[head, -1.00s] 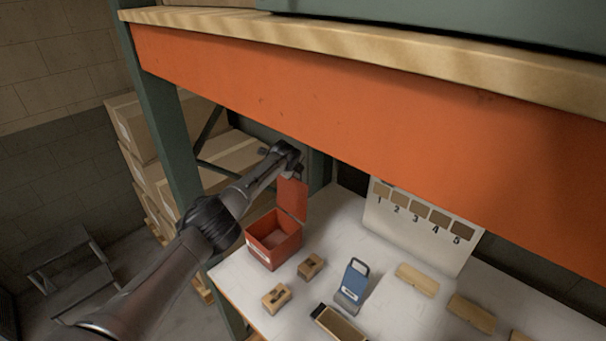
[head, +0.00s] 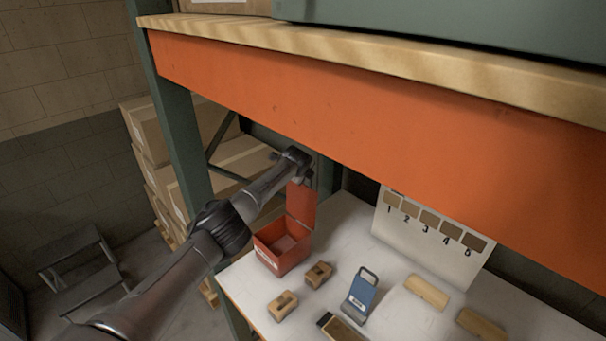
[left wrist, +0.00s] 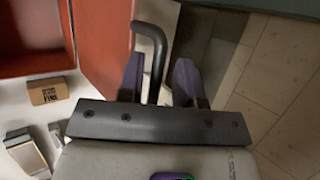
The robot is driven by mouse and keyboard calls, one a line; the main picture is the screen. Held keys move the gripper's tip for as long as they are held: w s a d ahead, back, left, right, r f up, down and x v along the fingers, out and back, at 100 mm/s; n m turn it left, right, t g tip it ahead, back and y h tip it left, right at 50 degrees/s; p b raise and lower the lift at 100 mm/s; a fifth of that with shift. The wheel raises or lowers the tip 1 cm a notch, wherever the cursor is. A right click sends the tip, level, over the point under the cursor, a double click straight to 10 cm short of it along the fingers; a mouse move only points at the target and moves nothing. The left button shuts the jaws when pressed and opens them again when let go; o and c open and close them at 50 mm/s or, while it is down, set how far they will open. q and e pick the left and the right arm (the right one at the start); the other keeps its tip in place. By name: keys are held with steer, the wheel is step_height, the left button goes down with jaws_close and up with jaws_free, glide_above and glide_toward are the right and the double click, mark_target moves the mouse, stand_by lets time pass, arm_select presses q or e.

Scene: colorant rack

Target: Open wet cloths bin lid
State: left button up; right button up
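The red bin (head: 292,260) stands on the white table, and its inside shows from above. Its red lid (head: 301,207) stands up at the bin's back right edge. In the left wrist view the lid (left wrist: 103,40) is beside the bin (left wrist: 35,65), with a black bent handle (left wrist: 157,40) on its outer side. My left gripper (head: 302,174) is at the top of the lid. In the left wrist view its fingers (left wrist: 160,82) are apart, one on each side of the handle, with small gaps showing. My right gripper is in no view.
Small wooden blocks (head: 318,274) and a blue scraper-like tool (head: 360,295) lie in front of the bin. A numbered board (head: 430,235) stands at the back. The orange shelf beam (head: 350,115) hangs above the table, and a green post (head: 180,140) stands left.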

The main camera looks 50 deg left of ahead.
arm_select(q)
steer(key=shift+s+f, duration=0.15)
steer(key=shift+p+v, duration=0.4)
steer(key=shift+v, duration=0.45)
steer(key=v, duration=1.2)
steer(key=shift+b, duration=0.4)
